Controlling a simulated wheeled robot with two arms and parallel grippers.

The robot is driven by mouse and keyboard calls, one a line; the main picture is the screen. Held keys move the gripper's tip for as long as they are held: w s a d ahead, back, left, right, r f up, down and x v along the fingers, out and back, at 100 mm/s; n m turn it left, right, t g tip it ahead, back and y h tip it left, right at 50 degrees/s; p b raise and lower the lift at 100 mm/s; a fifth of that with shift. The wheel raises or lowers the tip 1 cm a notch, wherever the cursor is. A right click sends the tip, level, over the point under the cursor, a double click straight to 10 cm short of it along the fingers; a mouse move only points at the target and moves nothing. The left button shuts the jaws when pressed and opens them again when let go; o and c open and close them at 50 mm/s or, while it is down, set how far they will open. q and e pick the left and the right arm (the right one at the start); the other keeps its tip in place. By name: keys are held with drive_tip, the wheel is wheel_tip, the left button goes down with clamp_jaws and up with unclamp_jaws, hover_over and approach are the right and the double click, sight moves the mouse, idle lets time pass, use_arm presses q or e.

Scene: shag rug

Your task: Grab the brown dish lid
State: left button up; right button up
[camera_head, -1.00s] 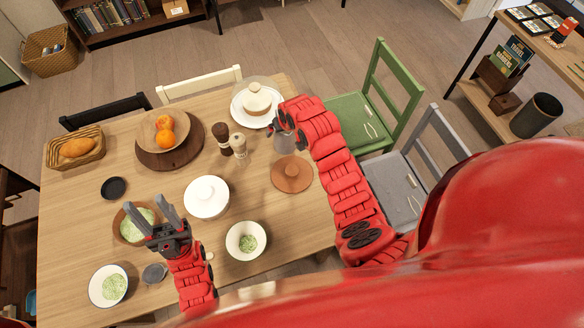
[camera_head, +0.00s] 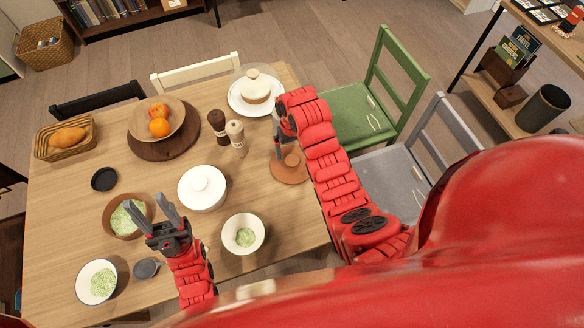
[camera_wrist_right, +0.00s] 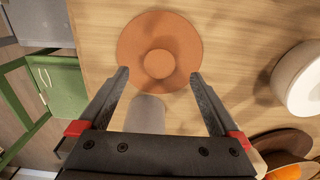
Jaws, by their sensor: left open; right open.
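The brown dish lid (camera_head: 291,168) is a flat round disc with a round knob, lying on the table near its right edge. In the right wrist view the whole lid (camera_wrist_right: 180,38) shows just beyond the fingertips, its knob (camera_wrist_right: 159,63) between them. My right gripper (camera_head: 281,145) is open and empty near the lid; it also shows in the right wrist view (camera_wrist_right: 160,75). The arm and gripper partly cover the lid in the head view. My left gripper (camera_head: 166,213) is open and empty over the front left of the table, beside a bowl of green food.
A grey cup (camera_wrist_right: 146,112) is between my right fingers' bases. A green chair (camera_head: 365,110) and grey chair (camera_head: 392,180) flank the table's right edge.

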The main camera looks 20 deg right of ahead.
sight(292, 160)
drive_tip(key=shift+f+p, duration=0.5)
drive_tip(key=shift+p, duration=0.1)
drive_tip(key=shift+w+f+p, duration=0.1)
drive_tip(key=shift+f+p, duration=0.6)
drive_tip(key=shift+f, duration=0.1)
drive_tip(key=shift+w+f+p, duration=0.1)
drive_tip(key=shift+f+p, duration=0.3)
drive_tip(key=shift+f, duration=1.1)
clamp_jaws()
